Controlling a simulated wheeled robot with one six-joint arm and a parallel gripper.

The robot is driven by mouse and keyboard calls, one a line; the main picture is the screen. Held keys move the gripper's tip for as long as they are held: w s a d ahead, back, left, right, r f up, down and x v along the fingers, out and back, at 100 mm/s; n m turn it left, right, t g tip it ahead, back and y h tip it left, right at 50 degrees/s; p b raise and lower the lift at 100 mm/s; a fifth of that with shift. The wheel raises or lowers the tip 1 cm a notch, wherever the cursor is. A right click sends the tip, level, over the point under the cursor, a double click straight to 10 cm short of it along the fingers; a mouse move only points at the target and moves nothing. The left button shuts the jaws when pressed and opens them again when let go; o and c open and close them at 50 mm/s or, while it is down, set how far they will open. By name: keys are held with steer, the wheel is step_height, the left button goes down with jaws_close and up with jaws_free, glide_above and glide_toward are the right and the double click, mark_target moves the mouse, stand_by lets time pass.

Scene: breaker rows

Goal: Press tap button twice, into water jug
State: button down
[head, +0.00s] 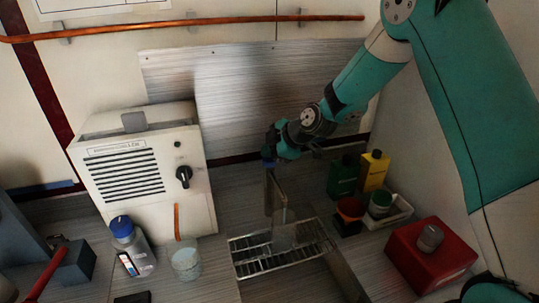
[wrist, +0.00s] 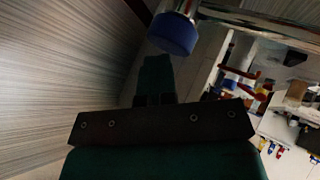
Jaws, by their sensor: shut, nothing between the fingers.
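The tap's blue button (wrist: 173,34) shows at the top of the wrist view, on a metal fitting. In the head view a small blue part (head: 268,163) shows at the top of the upright metal tap (head: 270,192), just below my wrist. My gripper (wrist: 155,60) is shut and empty, its dark green fingers pointing toward the button. The fingertips look close below the button in the wrist view; I cannot tell whether they touch it. A clear, faint vessel, apparently the water jug (head: 284,236), stands on the drain grate below the tap. Its water level cannot be made out.
A white vented box (head: 145,175) with a black knob stands left. A blue-capped bottle (head: 132,247) and a clear beaker (head: 185,262) stand before it. Green (head: 343,176) and yellow (head: 374,170) bottles and a red box (head: 430,254) are on the right. A metal panel rises behind.

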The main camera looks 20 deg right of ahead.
steer(key=shift+r+p, duration=0.55)
steer(key=shift+r, duration=0.7)
steer(key=shift+r, duration=0.1)
step_height(320, 180, up, 5)
steer(key=shift+f+p, duration=0.1)
steer(key=shift+p, duration=1)
steer(key=s+a+r+m+g+h+b, duration=0.1)
steer(key=s+m, duration=0.4)
steer(key=s, duration=1.3)
steer(key=s+a+r+m+g+h+b, duration=0.1)
steer(key=s+m+g+b, duration=0.4)
steer(key=s, duration=1.3)
steer(key=shift+s+a+r+g+b, duration=0.25)
steer(key=shift+a+r+g+b, duration=0.25)
steer(key=shift+a, duration=0.6)
